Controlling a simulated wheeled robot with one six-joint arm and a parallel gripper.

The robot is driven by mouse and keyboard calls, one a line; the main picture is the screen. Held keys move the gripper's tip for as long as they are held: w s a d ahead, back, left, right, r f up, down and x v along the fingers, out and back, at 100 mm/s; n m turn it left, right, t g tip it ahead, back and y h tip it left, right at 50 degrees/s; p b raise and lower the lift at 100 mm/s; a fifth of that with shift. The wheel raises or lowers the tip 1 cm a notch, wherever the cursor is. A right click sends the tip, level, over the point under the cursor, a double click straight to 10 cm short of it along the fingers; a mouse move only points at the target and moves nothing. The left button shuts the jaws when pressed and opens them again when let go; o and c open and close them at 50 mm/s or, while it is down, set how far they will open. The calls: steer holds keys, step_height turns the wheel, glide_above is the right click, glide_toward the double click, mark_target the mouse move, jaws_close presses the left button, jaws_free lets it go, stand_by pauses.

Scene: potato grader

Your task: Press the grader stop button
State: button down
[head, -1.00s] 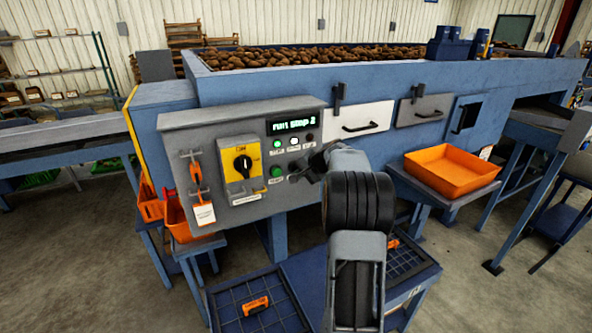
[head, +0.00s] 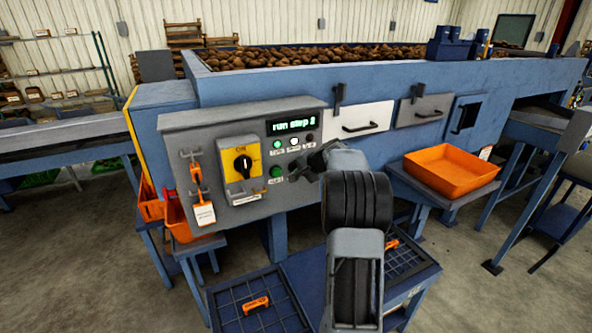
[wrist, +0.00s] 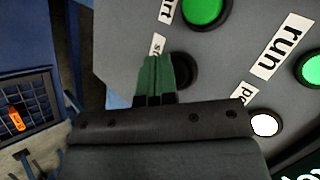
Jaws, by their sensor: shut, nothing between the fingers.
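The grey control panel (head: 225,140) fills the middle of the head view. In the wrist view a black round button (wrist: 187,70) sits below the green start button (wrist: 203,10). A label partly reading "st" (wrist: 157,46) is beside it, its rest hidden. My gripper (wrist: 155,62) is shut and empty, its green fingertips overlapping the black button's left side in the picture. I cannot tell if they touch it. In the head view my gripper (head: 297,171) is at the panel's lower right, hiding that button; the green start button (head: 276,171) shows just left.
A lit green run lamp (wrist: 312,68) and a white lamp (wrist: 264,125) are near my gripper. A yellow rotary switch (head: 241,162), hanging tags (head: 203,210) and a display (head: 292,126) are on the panel. An orange tray (head: 452,171) stands to the right.

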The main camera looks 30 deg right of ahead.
steer(key=shift+w, duration=0.2)
steer(key=shift+s, duration=0.15)
stand_by(0.3)
steer(key=shift+s+a+b, duration=0.1)
steer(key=shift+s+b, duration=0.7)
steer(key=shift+s+a+b, duration=0.2)
steer(key=shift+s+b, duration=0.7)
steer(key=shift+s, duration=0.35)
steer(key=shift+s+a+b, duration=0.15)
steer(key=shift+s+b, duration=0.7)
steer(key=shift+s, duration=0.35)
